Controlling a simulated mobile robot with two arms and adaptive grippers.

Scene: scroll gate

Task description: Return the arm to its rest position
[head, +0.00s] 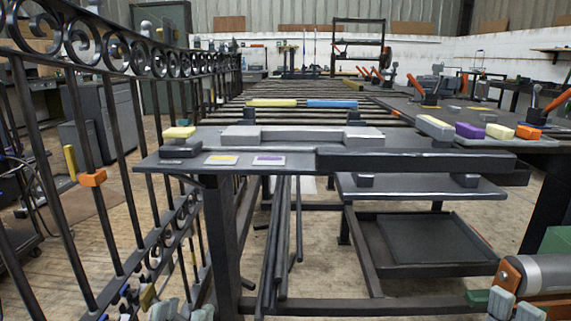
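My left gripper (184,306) shows at the bottom edge, left of centre, in front of the lower part of the gate. Its two grey fingertips stand apart with nothing visible between them; the rest of it is cut off. The black scroll gate (112,45) stands upright along the left, with rings and scrolls on top and an orange piece (92,178) on one bar.
A dark steel workbench (220,180) fills the centre, with a grey bar (290,135), a yellow block (180,132) and several coloured blocks. A lower shelf (415,187) and dark tray (430,240) sit beneath. Black rods (282,245) lean under the bench. Floor shows between gate and bench.

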